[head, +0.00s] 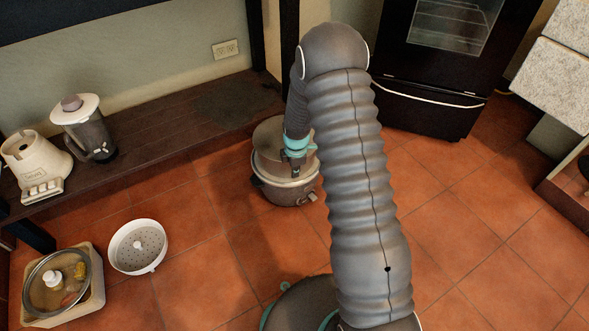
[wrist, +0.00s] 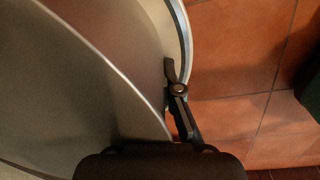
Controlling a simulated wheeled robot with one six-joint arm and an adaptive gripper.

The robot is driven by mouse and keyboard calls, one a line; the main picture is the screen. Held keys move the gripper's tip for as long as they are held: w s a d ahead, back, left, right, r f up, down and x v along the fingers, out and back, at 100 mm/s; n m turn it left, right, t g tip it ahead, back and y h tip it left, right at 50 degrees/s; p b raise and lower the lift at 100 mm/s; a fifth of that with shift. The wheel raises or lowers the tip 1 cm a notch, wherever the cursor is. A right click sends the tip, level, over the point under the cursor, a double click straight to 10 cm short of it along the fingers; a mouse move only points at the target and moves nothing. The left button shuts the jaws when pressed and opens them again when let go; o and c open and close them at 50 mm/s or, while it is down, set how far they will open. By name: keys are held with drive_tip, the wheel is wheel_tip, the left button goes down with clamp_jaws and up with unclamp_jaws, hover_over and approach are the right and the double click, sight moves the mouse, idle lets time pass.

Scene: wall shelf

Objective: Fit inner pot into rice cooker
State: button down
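The rice cooker (head: 283,190) stands on the tiled floor in the middle of the head view, a squat grey body partly behind my arm. The inner pot (head: 268,138) shows as a round grey-brown metal shape at its top; it also fills the left of the wrist view (wrist: 60,90) with its bright rim edge. My gripper (head: 296,155) reaches down at the pot's right side. In the wrist view one dark finger (wrist: 175,95) shows beside the rim, and the other is hidden behind the metal. The gripper appears shut on the pot's rim. How deep the pot sits is unclear.
A dark low shelf (head: 150,130) runs along the wall, bearing a blender (head: 85,130) and a white appliance base (head: 38,165). A white strainer (head: 138,247) and a tub with a glass lid (head: 60,285) lie on the floor at left. A black oven (head: 430,75) stands behind right.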

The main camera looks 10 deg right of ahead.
drive_tip(key=shift+f+b, duration=2.15)
drive_tip(key=shift+f, duration=1.8)
drive_tip(key=shift+w+a+f, duration=0.1)
drive_tip(key=shift+w+f, duration=0.05)
drive_tip(key=c, duration=1.3)
unclamp_jaws()
drive_tip(key=shift+f, duration=0.3)
drive_tip(key=shift+o, duration=0.2)
drive_tip(key=shift+s+f, duration=0.1)
drive_tip(key=shift+s, duration=0.15)
wheel_tip(320, 180, up, 14)
drive_tip(key=shift+s+f, duration=0.1)
drive_tip(key=shift+f, duration=0.05)
